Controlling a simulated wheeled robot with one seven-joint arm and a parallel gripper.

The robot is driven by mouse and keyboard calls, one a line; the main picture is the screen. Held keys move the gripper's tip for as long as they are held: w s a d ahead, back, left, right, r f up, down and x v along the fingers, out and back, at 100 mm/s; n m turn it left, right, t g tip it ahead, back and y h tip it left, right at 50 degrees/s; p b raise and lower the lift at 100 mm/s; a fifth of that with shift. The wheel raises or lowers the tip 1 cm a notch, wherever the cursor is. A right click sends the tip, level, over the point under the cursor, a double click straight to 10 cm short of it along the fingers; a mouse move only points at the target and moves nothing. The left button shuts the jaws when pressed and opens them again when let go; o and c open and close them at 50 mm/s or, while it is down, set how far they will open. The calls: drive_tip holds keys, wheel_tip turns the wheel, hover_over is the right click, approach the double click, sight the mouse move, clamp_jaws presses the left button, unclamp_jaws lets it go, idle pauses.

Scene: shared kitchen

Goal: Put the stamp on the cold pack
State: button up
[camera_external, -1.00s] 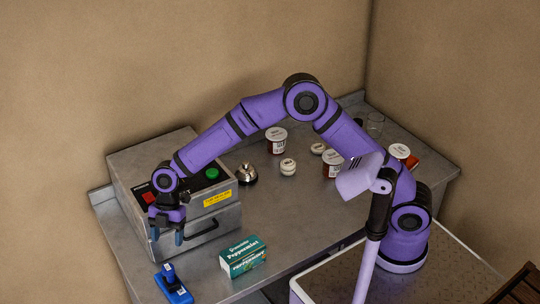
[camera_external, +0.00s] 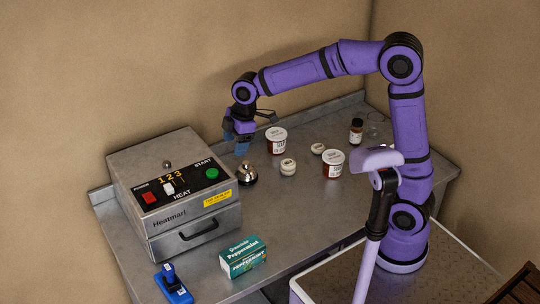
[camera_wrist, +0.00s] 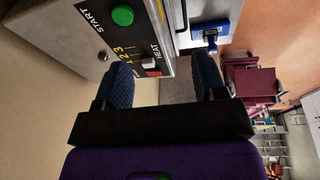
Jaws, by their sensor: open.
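A small blue stamp-like piece (camera_external: 169,272) with an upright handle stands on a flat blue slab (camera_external: 181,295) near the table's front left edge. The slab may be the cold pack; I cannot tell for sure whether they are two separate things. The wrist view shows the upright piece (camera_wrist: 211,36) against the blue slab (camera_wrist: 216,24) with pale edges. My gripper (camera_external: 240,145) is open and empty, above the table behind the metal bell, well away from both. Its two dark blue fingers (camera_wrist: 164,80) stand apart in the wrist view.
A metal heater box (camera_external: 185,195) with buttons stands at the left. A green peppermint box (camera_external: 243,257) lies at the front. The bell (camera_external: 247,174), white-lidded jars (camera_external: 276,140), small round containers (camera_external: 288,167) and a brown bottle (camera_external: 356,131) occupy the back and right. The table's middle is clear.

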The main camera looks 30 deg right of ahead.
drive_tip(key=s+d+r+m+t+h, duration=0.1)
drive_tip(key=s+d+r+m, duration=0.3)
drive_tip(key=d, duration=0.7)
drive_tip(key=s+d+r+m+t, duration=0.25)
drive_tip(key=d+m, duration=0.25)
drive_tip(key=d, duration=0.7)
drive_tip(key=s+d+f+m+h, duration=0.1)
drive_tip(key=s+d+f+m, duration=0.2)
drive_tip(key=s+d+m, duration=0.5)
drive_tip(key=s+d, duration=0.4)
drive_tip(key=s, duration=0.1)
drive_tip(key=shift+s+h, duration=0.25)
drive_tip(key=shift+h, duration=0.05)
drive_tip(key=shift+f+t, duration=0.1)
drive_tip(key=shift+t, duration=0.15)
